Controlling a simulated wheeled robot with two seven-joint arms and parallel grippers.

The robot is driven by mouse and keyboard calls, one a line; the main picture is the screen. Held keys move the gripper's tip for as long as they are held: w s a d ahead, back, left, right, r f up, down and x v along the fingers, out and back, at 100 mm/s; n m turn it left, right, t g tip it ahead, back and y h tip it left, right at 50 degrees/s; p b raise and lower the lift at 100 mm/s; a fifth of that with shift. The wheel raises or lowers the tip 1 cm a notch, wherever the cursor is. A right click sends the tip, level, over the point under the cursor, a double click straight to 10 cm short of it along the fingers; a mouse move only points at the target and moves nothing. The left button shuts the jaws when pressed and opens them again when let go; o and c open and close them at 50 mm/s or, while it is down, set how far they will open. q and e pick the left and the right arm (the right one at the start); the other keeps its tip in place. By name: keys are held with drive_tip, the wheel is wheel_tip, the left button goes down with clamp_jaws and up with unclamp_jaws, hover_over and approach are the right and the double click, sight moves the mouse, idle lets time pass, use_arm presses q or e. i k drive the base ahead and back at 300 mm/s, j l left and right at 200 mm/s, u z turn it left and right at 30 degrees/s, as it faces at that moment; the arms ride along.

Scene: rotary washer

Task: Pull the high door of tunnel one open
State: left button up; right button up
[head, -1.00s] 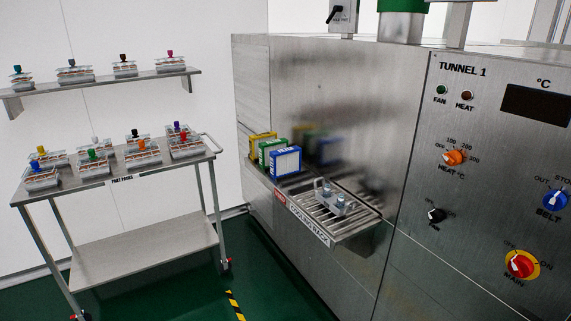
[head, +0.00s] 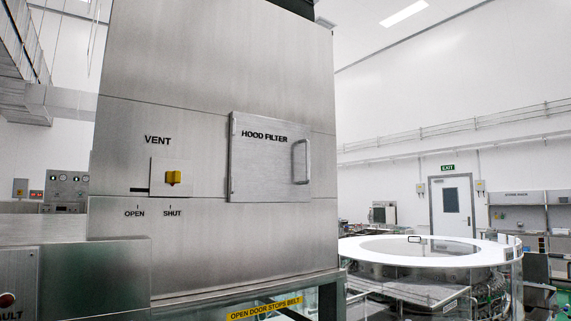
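A square metal door labelled HOOD FILTER (head: 262,165) sits high on a large steel hood (head: 215,75) in the head view. It looks shut, flush with the hood face. A vertical bar handle (head: 300,162) is on its right side, and a hinge line runs down its left edge. No sign reading tunnel one shows in the view now. Neither of my grippers is in view.
Below the hood is a yellow label reading OPEN DOOR STOPS BELT (head: 265,308). A round white-topped machine (head: 365,250) stands at right, with an exit door (head: 452,205) behind.

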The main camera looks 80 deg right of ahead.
sight(269, 161)
drive_tip(key=k+z, duration=0.1)
drive_tip(key=z, duration=2.55)
